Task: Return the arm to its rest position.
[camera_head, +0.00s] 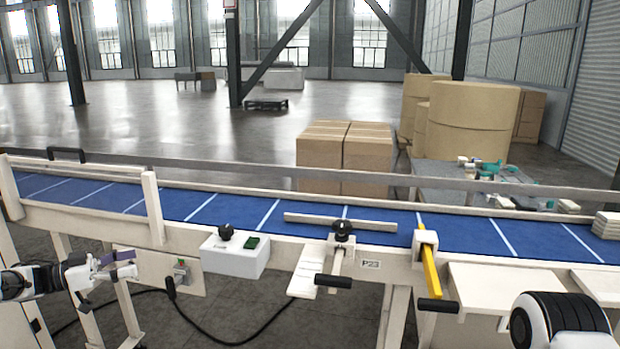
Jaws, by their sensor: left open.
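My left arm (35,280) comes in from the left edge, low in the picture. Its gripper (118,265) is open and empty, in front of the conveyor's near side and below the belt. It appears apart from the control box with a switch on the conveyor frame. Part of my right arm (562,318) shows at the bottom right corner. My right gripper is out of the picture.
The blue conveyor belt (270,213) crosses the view. On its near side are a white box with a black knob (234,255), a black-handled clamp (334,281) and a yellow lever (431,272). A black cable hangs below. Cartons (345,155) and large kraft rolls (468,120) stand behind.

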